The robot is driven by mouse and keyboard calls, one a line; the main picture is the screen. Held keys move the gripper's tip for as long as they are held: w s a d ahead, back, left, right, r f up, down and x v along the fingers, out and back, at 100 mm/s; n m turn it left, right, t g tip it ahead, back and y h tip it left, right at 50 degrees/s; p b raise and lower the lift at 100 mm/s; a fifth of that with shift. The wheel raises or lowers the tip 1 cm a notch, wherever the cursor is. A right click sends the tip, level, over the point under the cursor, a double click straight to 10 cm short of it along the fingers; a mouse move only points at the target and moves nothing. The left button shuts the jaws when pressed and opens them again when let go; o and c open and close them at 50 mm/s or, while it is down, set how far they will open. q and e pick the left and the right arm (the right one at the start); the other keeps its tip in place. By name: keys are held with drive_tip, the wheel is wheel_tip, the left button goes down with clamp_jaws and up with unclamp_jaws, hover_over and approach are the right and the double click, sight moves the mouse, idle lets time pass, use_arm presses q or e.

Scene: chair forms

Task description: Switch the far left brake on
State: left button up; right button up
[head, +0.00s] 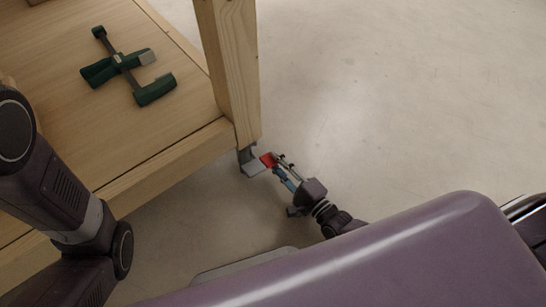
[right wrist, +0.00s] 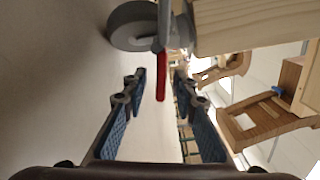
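The red brake lever (head: 268,160) sticks out from the caster at the foot of the wooden table leg (head: 227,70). In the right wrist view the red lever (right wrist: 161,78) hangs beside the grey caster wheel (right wrist: 132,27), under the end of the leg (right wrist: 250,25). My right gripper (head: 280,167) is at the lever. In the right wrist view my right gripper (right wrist: 160,88) is open, with the lever between its fingertips and a gap on each side. Contact with the lever cannot be told. My left arm shows at the left, but its gripper is out of view.
A wooden table (head: 60,110) stands at the left. A green and black clamp (head: 118,62) lies on it. Open pale floor (head: 400,110) stretches to the right of the leg. Wooden chair-like furniture (right wrist: 270,110) stands farther off in the right wrist view.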

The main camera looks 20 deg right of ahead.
drive_tip(key=v, duration=0.9)
drive_tip(key=shift+s+d, duration=0.15)
drive_tip(key=shift+s, duration=0.2)
drive_tip(key=shift+s, duration=0.1)
